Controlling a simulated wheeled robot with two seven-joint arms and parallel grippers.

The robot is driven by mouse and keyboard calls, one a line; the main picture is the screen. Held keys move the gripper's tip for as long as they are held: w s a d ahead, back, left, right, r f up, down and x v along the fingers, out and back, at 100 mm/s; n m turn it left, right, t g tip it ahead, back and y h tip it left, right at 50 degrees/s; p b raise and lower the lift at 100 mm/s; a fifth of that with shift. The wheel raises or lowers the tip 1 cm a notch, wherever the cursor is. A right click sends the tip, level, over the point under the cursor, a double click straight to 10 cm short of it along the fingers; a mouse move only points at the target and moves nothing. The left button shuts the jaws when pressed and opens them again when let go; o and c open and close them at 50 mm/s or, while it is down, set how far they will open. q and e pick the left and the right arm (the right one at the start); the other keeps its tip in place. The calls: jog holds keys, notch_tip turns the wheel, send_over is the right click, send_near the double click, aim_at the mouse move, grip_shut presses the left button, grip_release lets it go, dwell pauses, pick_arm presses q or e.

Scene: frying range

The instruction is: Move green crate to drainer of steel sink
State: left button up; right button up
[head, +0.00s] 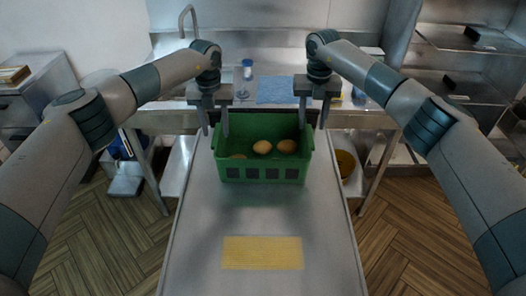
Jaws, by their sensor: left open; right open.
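The green crate (262,174) stands upright at the far end of a steel surface in front of me, with a few brown round items (262,147) inside. My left gripper (213,128) is open at the crate's left side, its fingers pointing down near the far left rim. My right gripper (313,122) is open at the crate's right side, fingers pointing down near the far right rim. I cannot tell whether either touches the crate. Behind it is a steel counter with a tap (187,20) at its back left; the sink basin and drainer cannot be made out clearly.
A yellow rectangular pad (262,252) lies on the near part of the steel surface (262,212). A blue cloth (275,90) and a clear bottle (247,72) are on the counter behind. Steel shelves (470,75) stand at right. Wooden floor is open on both sides.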

aim_at(217, 135)
pick_arm(q)
jog(key=shift+f, duration=2.3)
pick_arm(e)
jog(key=shift+f, duration=2.25)
pick_arm(q)
grip_shut()
pick_arm(e)
grip_shut()
